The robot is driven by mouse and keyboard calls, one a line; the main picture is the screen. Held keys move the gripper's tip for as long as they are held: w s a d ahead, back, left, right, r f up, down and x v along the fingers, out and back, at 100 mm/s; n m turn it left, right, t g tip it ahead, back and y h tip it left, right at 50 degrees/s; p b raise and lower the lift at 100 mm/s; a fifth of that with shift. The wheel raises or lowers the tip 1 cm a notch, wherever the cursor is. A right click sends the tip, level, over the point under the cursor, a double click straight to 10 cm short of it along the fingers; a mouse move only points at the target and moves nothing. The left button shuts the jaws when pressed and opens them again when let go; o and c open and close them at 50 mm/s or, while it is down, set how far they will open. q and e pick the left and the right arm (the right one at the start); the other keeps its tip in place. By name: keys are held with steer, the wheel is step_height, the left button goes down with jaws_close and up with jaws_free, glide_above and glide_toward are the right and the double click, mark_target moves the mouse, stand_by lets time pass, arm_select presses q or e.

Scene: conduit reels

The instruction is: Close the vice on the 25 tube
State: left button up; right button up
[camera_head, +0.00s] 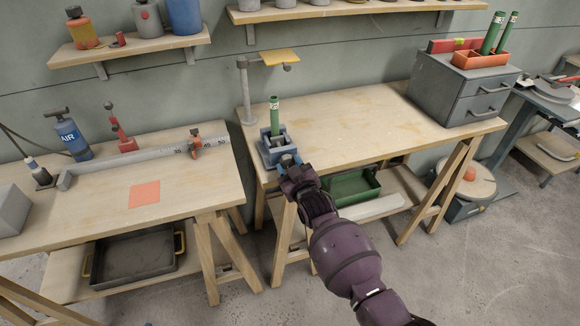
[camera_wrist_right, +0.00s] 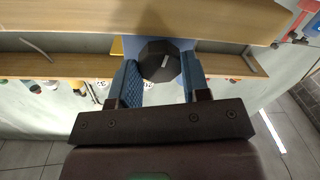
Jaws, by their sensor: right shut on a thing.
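The grey-blue vice (camera_head: 267,151) stands on the left end of the right-hand workbench. A green tube (camera_head: 274,112) with a pale label stands upright in it; the label is too small to read. My right gripper (camera_head: 288,161) is at the front of the vice. In the right wrist view its two blue fingers are on either side of a dark, many-sided knob (camera_wrist_right: 159,62), shut on it. The gripper hides part of the vice's front in the head view. Whether the jaws touch the tube cannot be told. My left gripper is not in view.
A post with a yellow plate (camera_head: 281,57) rises behind the vice. A grey drawer cabinet (camera_head: 462,88) carries an orange tray (camera_head: 480,60) with more green tubes. The left bench holds a measuring rail (camera_head: 140,160) and orange square (camera_head: 145,194). The right bench's middle is clear.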

steer(key=shift+m, duration=0.5)
steer(key=o, duration=0.9)
steer(key=shift+s+d, duration=0.2)
steer(key=shift+s, duration=0.25)
steer(key=p+v, duration=0.2)
steer(key=v, duration=0.7)
steer(key=shift+s+d, duration=0.1)
steer(key=shift+s, duration=0.3)
steer(key=shift+f, duration=0.15)
